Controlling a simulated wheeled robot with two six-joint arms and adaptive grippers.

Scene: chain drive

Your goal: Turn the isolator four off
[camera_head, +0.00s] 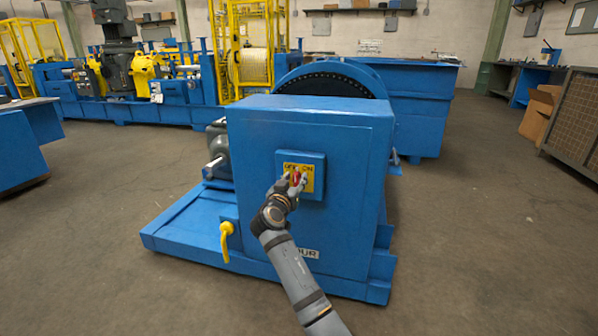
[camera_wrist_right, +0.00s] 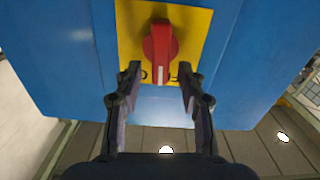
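The isolator is a red rotary handle (camera_wrist_right: 160,48) on a yellow plate (camera_wrist_right: 191,22), mounted on a blue box (camera_head: 313,159) on the front of a large blue cabinet (camera_head: 340,225). In the head view the red handle (camera_head: 295,178) is partly hidden by my right gripper (camera_head: 293,183). A label ending in "UR" (camera_head: 309,254) is on the cabinet below, partly covered by my arm. In the wrist view my right gripper (camera_wrist_right: 157,72) is open, its two fingers apart on either side of the handle's lower end, with gaps showing. My left gripper is not in view.
A yellow lever (camera_head: 226,238) hangs at the cabinet's lower left, above the blue base (camera_head: 185,240). A large blue wheel (camera_head: 335,82) stands behind. The concrete floor (camera_head: 480,240) is clear to the right, with cardboard boxes (camera_head: 540,112) farther off.

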